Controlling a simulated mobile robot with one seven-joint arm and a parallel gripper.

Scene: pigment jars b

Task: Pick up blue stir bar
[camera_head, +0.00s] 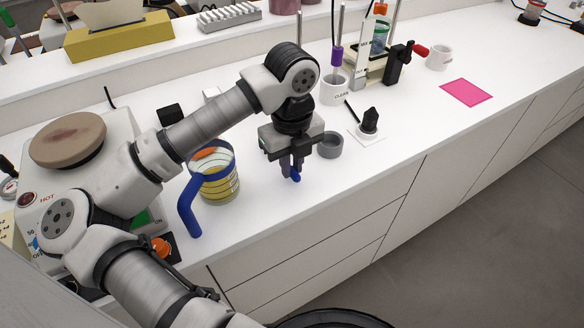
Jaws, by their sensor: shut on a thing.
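My gripper (291,170) points down over the white bench near its front edge, right of the blue-handled beaker. It is shut on the blue stir bar (295,177), a small blue piece that shows at the fingertips. The fingers hide most of the bar. I cannot tell whether it touches the bench or is just above it.
A glass beaker with a blue handle (187,212) stands close on the left. A small grey dish (330,145) is just right of the gripper. A hotplate with a brown round top (68,140) is at left. A pink mat (466,92) lies at right. The bench front edge is near.

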